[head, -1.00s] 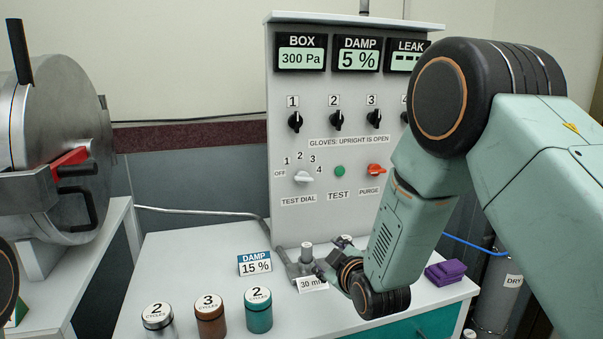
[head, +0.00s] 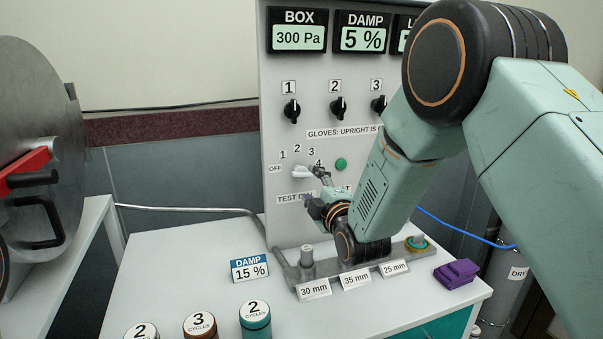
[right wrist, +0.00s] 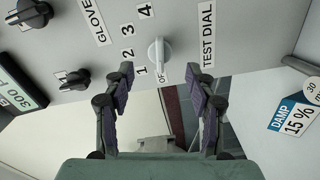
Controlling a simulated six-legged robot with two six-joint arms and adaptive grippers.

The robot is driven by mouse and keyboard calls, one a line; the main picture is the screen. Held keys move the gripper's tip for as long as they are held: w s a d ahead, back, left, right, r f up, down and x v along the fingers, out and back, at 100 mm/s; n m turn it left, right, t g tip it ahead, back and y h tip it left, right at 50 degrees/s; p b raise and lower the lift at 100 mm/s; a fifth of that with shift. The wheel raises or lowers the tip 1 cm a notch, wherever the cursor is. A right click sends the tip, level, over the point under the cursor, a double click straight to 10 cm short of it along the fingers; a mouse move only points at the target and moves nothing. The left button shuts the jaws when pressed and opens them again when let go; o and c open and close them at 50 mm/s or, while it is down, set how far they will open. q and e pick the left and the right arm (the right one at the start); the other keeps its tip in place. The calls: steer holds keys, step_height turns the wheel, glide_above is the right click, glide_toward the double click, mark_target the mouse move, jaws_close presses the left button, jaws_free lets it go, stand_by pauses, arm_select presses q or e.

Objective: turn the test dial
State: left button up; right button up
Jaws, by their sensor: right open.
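The white test dial (head: 300,175) sits on the grey panel, among the marks OFF and 1 to 4, above the TEST DIAL label. Its long handle points toward OFF. My right gripper (head: 314,187) is open just right of the dial and in front of the panel. In the right wrist view the dial (right wrist: 158,54) lies ahead, between the lines of the two open fingers (right wrist: 160,74), and nothing is held. Whether a fingertip touches the dial cannot be told. My left gripper is not in view.
A green test button (head: 341,164) sits right of the dial, and black knobs (head: 338,107) are above. Below my right arm is a fixture (head: 327,268) with 30, 35 and 25 mm cards. A purple item (head: 456,273) and several labelled jars (head: 255,313) stand on the bench.

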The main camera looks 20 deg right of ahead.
mark_target(303, 175)
steer(key=w, duration=0.2)
steer(key=shift+w+d+f+n, duration=0.2)
steer(key=shift+w+d+n, duration=0.1)
steer(key=shift+w, duration=0.05)
steer(key=shift+w+a+r, duration=0.1)
steer(key=shift+w+a, duration=0.1)
steer(key=shift+w, duration=0.3)
steer(key=shift+w+a+r, duration=0.1)
steer(key=shift+w+a, duration=0.1)
steer(key=shift+w, duration=0.3)
steer(key=shift+w+a+r, duration=0.1)
steer(key=shift+w+a, duration=0.05)
steer(key=shift+w, duration=0.55)
steer(key=shift+w+d+f, duration=0.15)
steer(key=shift+w+d, duration=0.05)
steer(key=shift+w, duration=0.2)
steer(key=shift+w+d+f, duration=0.15)
steer(key=shift+w, duration=0.25)
steer(key=shift+s+a+r, duration=0.2)
steer(key=shift+a+r, duration=0.05)
steer(key=shift+a, duration=0.05)
steer(key=shift+w+d+f, duration=0.2)
steer(key=shift+d, duration=0.05)
steer(key=c, duration=0.6)
steer(key=shift+a, duration=0.1)
steer(key=c, duration=0.5)
